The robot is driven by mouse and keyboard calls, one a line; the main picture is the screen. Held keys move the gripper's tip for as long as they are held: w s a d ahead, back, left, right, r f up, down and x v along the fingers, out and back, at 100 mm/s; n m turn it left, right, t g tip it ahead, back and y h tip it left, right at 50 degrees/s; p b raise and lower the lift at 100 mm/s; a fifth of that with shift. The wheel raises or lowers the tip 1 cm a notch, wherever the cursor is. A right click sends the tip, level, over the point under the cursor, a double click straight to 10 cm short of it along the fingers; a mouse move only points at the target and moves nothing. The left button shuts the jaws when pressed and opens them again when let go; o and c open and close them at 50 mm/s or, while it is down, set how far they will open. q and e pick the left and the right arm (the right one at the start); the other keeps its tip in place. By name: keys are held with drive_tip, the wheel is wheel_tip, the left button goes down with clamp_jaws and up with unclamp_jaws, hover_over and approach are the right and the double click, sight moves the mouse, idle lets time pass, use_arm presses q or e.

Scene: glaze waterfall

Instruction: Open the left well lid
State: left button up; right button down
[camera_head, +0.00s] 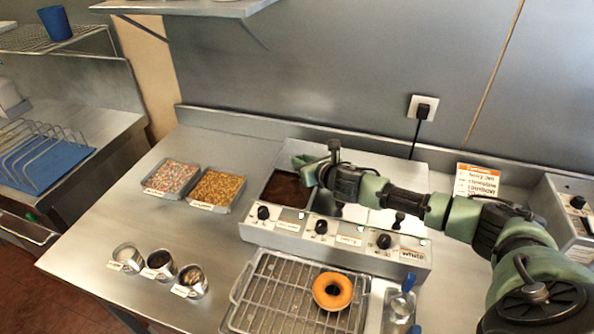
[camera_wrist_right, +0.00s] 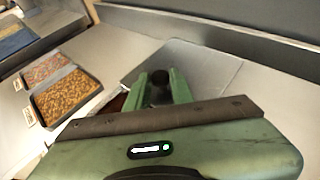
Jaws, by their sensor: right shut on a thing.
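The glaze warmer (camera_head: 335,248) stands against the back wall, with dials and labels along its front. Its left well (camera_head: 286,190) shows dark brown glaze, so at least part of it is uncovered; a brown sliver also shows left of my gripper in the wrist view. My right gripper (camera_head: 310,168) is over the back right of this well. In the wrist view its fingers (camera_wrist_right: 160,92) are shut around a dark round knob (camera_wrist_right: 160,78), seemingly the left well lid's. The lid plate is mostly hidden, and its tilt is unclear. My left gripper is out of view.
Two sprinkle trays (camera_head: 170,178) (camera_head: 217,189) sit left of the warmer. Small cups (camera_head: 158,263) stand at front left. A wire rack (camera_head: 285,290) with an orange ring doughnut (camera_head: 333,291) lies in front. A dark knob (camera_head: 398,217) rises farther right on the warmer.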

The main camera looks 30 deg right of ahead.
drive_tip(key=shift+w+d, duration=0.3)
drive_tip(key=shift+w, duration=0.05)
drive_tip(key=c, duration=1.3)
unclamp_jaws()
drive_tip(key=shift+o, duration=0.2)
drive_tip(key=b+v, duration=0.1)
drive_tip(key=v, duration=0.6)
drive_tip(key=shift+s+r+b, duration=0.2)
drive_tip(key=shift+s+b, duration=0.1)
drive_tip(key=shift+s, duration=0.05)
